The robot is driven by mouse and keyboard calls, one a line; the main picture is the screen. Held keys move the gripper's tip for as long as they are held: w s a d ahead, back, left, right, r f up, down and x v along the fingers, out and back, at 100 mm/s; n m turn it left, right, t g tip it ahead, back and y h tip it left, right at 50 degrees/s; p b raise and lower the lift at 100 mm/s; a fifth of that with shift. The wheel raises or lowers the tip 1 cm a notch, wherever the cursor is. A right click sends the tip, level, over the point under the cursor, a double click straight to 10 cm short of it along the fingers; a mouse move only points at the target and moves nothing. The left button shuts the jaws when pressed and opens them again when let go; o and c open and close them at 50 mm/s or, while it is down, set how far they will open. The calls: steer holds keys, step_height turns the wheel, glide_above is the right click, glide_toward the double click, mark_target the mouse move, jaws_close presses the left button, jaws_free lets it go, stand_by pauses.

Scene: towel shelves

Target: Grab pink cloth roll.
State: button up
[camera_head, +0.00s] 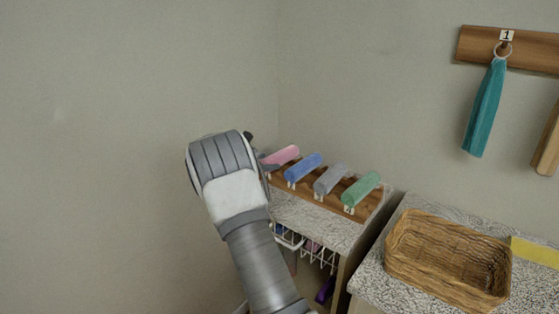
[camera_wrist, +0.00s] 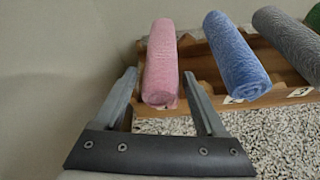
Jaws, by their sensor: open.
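The pink cloth roll (camera_head: 284,155) lies at the left end of a wooden rack (camera_head: 330,198) on a speckled shelf top, partly hidden by my arm in the head view. In the wrist view the pink roll (camera_wrist: 161,62) points away from me, its near end between the tips of my gripper (camera_wrist: 160,85). The fingers are open, one on each side of the roll, with gaps showing near its end. In the head view my gripper (camera_head: 264,160) is mostly hidden behind my wrist.
Blue (camera_head: 304,167), grey (camera_head: 331,179) and green (camera_head: 361,189) rolls lie to the right on the same rack. A wicker basket (camera_head: 447,285) stands on the right counter. A teal towel (camera_head: 485,108) hangs on the wall. The wall is close on the left.

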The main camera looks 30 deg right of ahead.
mark_target(280, 158)
steer(key=x, duration=0.3)
steer(key=shift+d, duration=0.1)
steer(key=c, duration=1)
steer(key=shift+r, duration=0.15)
